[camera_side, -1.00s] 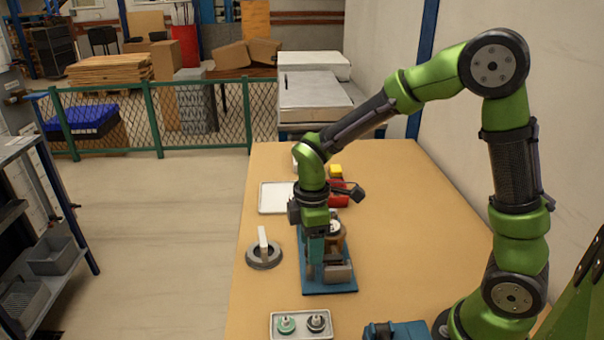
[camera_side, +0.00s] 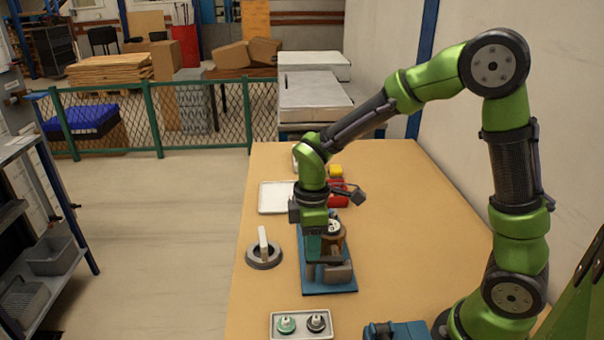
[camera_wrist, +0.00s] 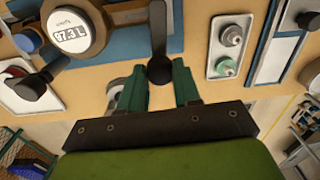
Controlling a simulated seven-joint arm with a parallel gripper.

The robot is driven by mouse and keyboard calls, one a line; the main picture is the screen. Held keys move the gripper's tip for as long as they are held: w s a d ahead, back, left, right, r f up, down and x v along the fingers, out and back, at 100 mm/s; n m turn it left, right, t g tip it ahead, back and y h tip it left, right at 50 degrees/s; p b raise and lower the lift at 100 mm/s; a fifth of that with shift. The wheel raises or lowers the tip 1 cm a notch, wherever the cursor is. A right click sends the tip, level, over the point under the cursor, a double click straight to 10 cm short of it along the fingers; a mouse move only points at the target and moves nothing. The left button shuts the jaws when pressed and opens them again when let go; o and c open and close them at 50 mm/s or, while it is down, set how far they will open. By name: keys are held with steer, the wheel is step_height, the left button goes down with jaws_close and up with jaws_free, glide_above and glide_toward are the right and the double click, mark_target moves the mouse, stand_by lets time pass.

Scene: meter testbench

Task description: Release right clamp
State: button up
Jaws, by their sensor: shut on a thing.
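The meter (camera_wrist: 75,28) is a round brown body with a white face reading about 97.3 L. It sits on a blue fixture base (camera_side: 330,287). My gripper (camera_wrist: 160,80) points down at the fixture, with its two green fingers on either side of the right clamp's dark handle (camera_wrist: 158,30). The fingers are shut on that handle near its rounded end. In the side view my gripper (camera_side: 313,250) hides most of the clamp and part of the meter. Another dark clamp handle (camera_wrist: 32,86) shows left of the meter in the wrist view.
A tray (camera_side: 302,336) with a green and a dark fitting lies at the table's front. A grey ring with an upright white piece (camera_side: 264,252) stands left of the fixture. A white tray (camera_side: 275,198) and red and yellow items (camera_side: 337,185) lie behind.

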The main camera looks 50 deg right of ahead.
steer(key=m, duration=0.8)
steer(key=shift+m, duration=0.4)
steer(key=m, duration=0.4)
steer(key=shift+r+m, duration=0.1)
steer(key=shift+m, duration=1.8)
steer(key=o, duration=1.1)
steer(key=shift+c, duration=0.2)
step_height(320, 180, up, 17)
steer(key=shift+s+d, duration=0.25)
